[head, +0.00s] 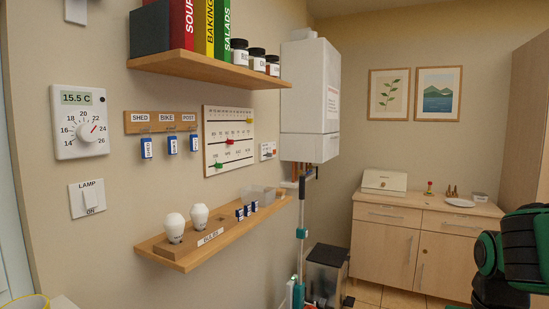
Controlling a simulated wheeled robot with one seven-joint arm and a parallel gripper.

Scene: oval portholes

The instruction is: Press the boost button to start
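No label reading "boost" can be made out. A small white wall panel (268,151) with a reddish spot is fixed to the left wall, just left of the boiler and below the upper shelf. Its markings are too small to read, so I cannot tell if it carries the boost button. The white boiler (310,100) hangs at the far end of that wall. Black and green links of my arm show at the right edge, well apart from the panel. My gripper is not in view.
A thermostat (81,122) reading 15.5 C and a lamp switch (87,198) are on the near left wall. A lower shelf (165,250) with bulbs juts out below the panel. A mop-like pole (301,235) and dark bin (327,275) stand beneath the boiler.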

